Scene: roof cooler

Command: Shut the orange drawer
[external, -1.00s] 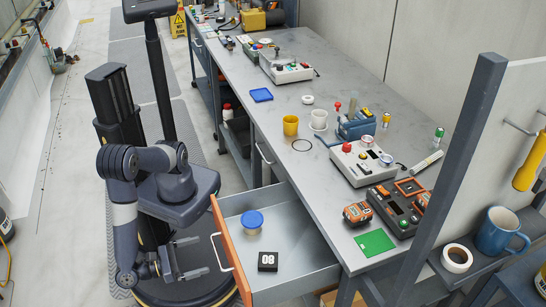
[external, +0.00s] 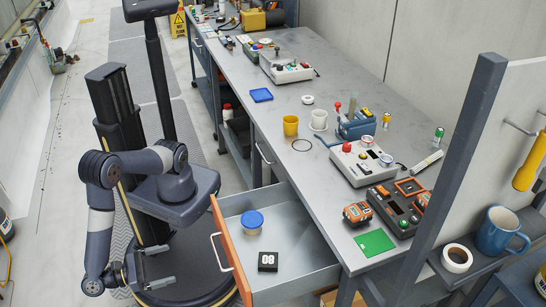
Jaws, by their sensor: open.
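The orange drawer (external: 228,246) is pulled out from the workbench, its orange front facing left with a pale bar handle (external: 218,252). Inside lie a round container with a blue lid (external: 252,221) and a black block marked 08 (external: 268,261). My gripper (external: 167,268) is open and empty, left of the drawer front, with its fingers pointing right toward the handle. A clear gap lies between the fingertips and the handle.
The grey workbench (external: 290,110) runs along the right of the drawer. A green square (external: 374,242), an orange-black battery (external: 357,213) and a charger (external: 397,208) sit on top near the drawer. The floor beyond my base is clear on the left.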

